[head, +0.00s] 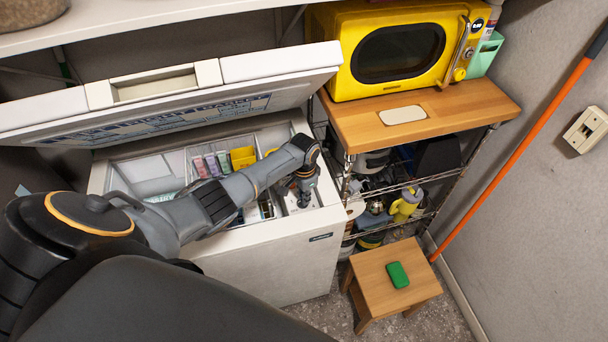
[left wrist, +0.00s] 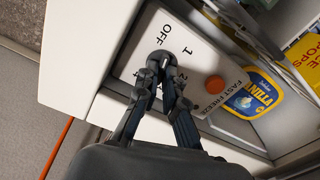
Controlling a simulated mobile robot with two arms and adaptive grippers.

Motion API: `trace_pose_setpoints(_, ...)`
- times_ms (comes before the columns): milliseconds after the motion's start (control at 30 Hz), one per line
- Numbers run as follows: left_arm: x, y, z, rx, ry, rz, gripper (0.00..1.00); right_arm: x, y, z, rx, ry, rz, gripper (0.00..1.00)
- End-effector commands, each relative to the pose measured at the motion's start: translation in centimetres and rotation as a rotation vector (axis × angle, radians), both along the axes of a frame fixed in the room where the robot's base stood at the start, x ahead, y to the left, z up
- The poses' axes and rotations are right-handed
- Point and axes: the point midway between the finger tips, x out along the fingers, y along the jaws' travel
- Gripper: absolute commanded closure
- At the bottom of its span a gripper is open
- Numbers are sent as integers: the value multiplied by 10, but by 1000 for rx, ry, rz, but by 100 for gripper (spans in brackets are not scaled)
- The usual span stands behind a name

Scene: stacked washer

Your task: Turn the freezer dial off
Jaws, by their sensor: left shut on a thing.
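The white chest freezer (head: 275,262) stands with its lid (head: 180,95) raised. My left arm reaches over it, and my left gripper (head: 304,196) points down at the right end inside the freezer. My left gripper (left wrist: 160,66) is shut on the dial (left wrist: 163,57), a dark knob mostly hidden between the fingertips. I cannot tell where the dial points. My right gripper is not in view.
Food packs, including a yellow box (head: 243,157) and a vanilla tub (left wrist: 252,96), lie in the freezer. A yellow microwave (head: 395,52) stands on a wood-topped rack (head: 440,115) to the right. A stool (head: 370,267) with a green object (head: 398,275) stands in front.

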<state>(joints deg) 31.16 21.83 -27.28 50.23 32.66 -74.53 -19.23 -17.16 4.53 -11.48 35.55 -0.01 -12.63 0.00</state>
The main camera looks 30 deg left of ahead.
Motion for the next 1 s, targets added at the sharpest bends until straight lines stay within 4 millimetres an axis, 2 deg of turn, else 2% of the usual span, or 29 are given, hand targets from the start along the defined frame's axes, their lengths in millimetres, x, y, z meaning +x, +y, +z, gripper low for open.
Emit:
trace_pose_setpoints(400, 0, 1, 1, -1, 0, 220, 100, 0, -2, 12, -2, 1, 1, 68)
trace_pose_setpoints(1000, 1, 1, 0, 0, -1, 262, 100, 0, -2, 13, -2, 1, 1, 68)
